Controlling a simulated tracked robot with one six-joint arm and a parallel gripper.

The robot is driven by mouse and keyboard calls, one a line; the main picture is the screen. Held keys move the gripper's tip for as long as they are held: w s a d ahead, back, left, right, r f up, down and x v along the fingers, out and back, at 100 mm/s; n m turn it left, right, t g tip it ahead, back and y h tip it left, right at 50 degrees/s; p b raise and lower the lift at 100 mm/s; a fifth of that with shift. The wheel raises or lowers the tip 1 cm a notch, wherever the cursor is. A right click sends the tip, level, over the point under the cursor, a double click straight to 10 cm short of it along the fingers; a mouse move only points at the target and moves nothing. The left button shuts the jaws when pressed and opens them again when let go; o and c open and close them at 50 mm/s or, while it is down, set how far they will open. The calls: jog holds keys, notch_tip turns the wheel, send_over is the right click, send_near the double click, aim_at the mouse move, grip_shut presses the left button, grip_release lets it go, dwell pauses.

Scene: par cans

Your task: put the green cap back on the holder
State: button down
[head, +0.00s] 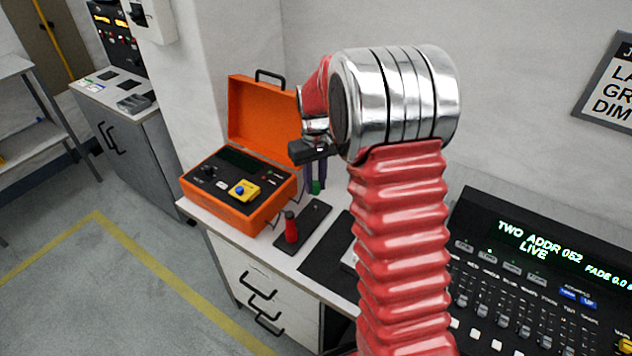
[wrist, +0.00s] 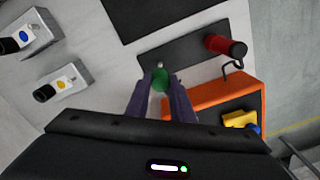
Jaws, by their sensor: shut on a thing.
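The green cap (head: 316,187) is between the purple fingers of my gripper (head: 315,178), which is shut on it. In the wrist view the green cap (wrist: 160,80) shows between the fingertips (wrist: 161,88). The dark flat holder (head: 317,216) lies on the bench beside the orange case. In the wrist view the holder (wrist: 190,52) shows a small light peg (wrist: 160,65) just past the cap's edge. A red cap (head: 291,228) stands upright at the holder's other end. The gap between green cap and holder is hard to tell.
The open orange case (head: 242,216) stands close left of the holder, with a yellow block (head: 244,190) on its panel. A black lighting console (head: 540,270) is at the right. Two grey blocks (wrist: 62,85) (wrist: 30,35) with black-ended parts lie on the bench in the wrist view.

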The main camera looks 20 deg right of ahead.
aim_at(315, 206)
jog(key=shift+f, duration=0.2)
jog(key=shift+f, duration=2.9)
jog(key=shift+f, duration=0.8)
dwell(0.7)
jog(key=c, duration=1.5)
grip_release()
jog(key=shift+o, duration=0.2)
notch_tip(315, 206, up, 14)
jog(key=shift+f, duration=0.2)
